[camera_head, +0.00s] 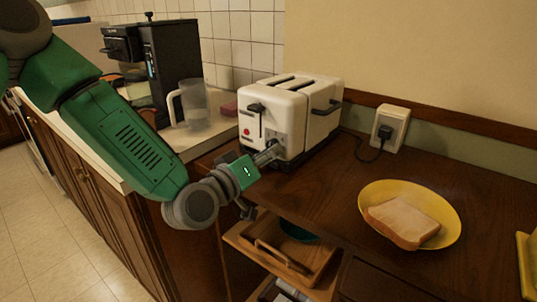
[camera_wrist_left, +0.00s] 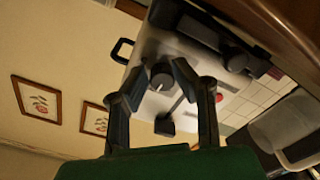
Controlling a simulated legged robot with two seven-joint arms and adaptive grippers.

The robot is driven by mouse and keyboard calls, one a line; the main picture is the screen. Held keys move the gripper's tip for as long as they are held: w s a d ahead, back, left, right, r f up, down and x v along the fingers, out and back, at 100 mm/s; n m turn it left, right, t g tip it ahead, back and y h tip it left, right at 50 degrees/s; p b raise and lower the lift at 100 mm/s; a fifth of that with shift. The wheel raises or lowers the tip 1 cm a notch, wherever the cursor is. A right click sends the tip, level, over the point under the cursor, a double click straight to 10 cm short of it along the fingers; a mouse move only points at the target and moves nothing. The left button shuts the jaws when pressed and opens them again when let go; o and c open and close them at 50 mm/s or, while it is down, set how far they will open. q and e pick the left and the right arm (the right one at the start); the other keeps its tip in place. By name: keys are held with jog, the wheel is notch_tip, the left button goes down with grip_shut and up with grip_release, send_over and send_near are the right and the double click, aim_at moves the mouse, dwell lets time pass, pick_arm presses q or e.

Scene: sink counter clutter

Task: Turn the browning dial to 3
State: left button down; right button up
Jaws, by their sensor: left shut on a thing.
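The white toaster (camera_head: 290,105) stands on the dark wooden counter. Its front has a black lever (camera_head: 262,112) and a red button (camera_head: 247,131). My left gripper (camera_head: 270,153) is at the lower right of that front. In the left wrist view, the dark round browning dial (camera_wrist_left: 162,79) lies between the fingertips of my left gripper (camera_wrist_left: 160,72), which is shut on it. The toaster front (camera_wrist_left: 150,50) appears tilted there. The dial is hidden by the gripper in the head view. Its number marks are too small to read. My right gripper is not in view.
A yellow plate (camera_head: 445,195) with a bread slice (camera_head: 402,221) sits to the right. The toaster's cord runs to a wall plug (camera_head: 390,129). A coffee maker (camera_head: 172,60) and clear pitcher (camera_head: 195,105) stand left. An open shelf (camera_head: 275,262) is below the counter.

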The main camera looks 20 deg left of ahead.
pick_arm(q)
jog(key=shift+r, duration=0.15)
jog(key=c, duration=1.3)
grip_release()
jog(key=v, duration=0.7)
jog(key=shift+s+a, duration=0.1)
jog(key=shift+s, duration=0.05)
